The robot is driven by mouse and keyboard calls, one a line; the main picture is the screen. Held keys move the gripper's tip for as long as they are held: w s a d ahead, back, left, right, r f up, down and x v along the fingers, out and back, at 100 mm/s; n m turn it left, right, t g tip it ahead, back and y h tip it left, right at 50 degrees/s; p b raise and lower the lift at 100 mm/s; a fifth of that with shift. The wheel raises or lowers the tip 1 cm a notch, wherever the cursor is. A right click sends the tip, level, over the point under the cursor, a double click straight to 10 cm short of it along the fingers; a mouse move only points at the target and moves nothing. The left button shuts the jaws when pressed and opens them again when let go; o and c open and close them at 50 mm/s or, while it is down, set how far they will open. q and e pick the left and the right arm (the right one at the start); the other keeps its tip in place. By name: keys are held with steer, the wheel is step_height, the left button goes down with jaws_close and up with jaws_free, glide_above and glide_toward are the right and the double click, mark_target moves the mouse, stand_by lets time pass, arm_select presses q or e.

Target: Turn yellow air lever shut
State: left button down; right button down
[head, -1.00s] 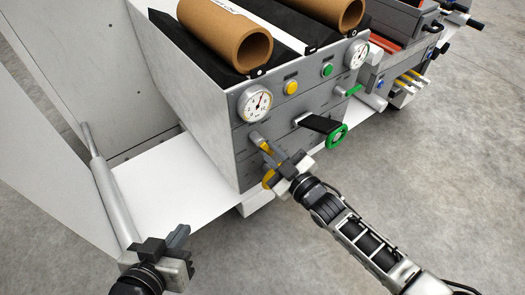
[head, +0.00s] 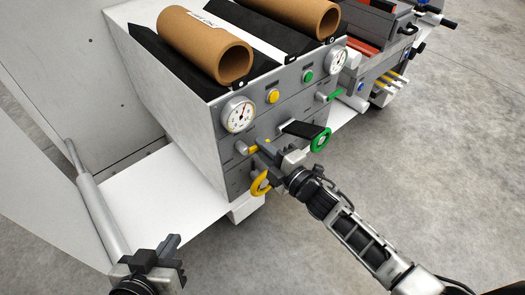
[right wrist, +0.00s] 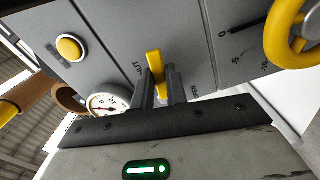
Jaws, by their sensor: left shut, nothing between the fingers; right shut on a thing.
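The yellow air lever (head: 256,148) is on the grey front panel (head: 225,165), below the left gauge. It points roughly level to the right. My right gripper (head: 268,152) is shut on its outer end and partly hides it. In the right wrist view the lever (right wrist: 154,62) stands between the two dark fingers (right wrist: 160,88), with SHUT and OPEN lettering on either side. My left gripper (head: 172,250) is shut and empty at the lower left, away from the panel.
A yellow ring handle (head: 260,184) hangs just below my right gripper. A black lever (head: 305,130) and a green ring handle (head: 320,140) are close on its right. A gauge (head: 238,114) sits above. Open floor (head: 440,180) lies to the right.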

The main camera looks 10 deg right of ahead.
steer(key=shift+r+n, duration=0.35)
steer(key=shift+n, duration=0.75)
steer(key=c, duration=1.4)
jaws_free()
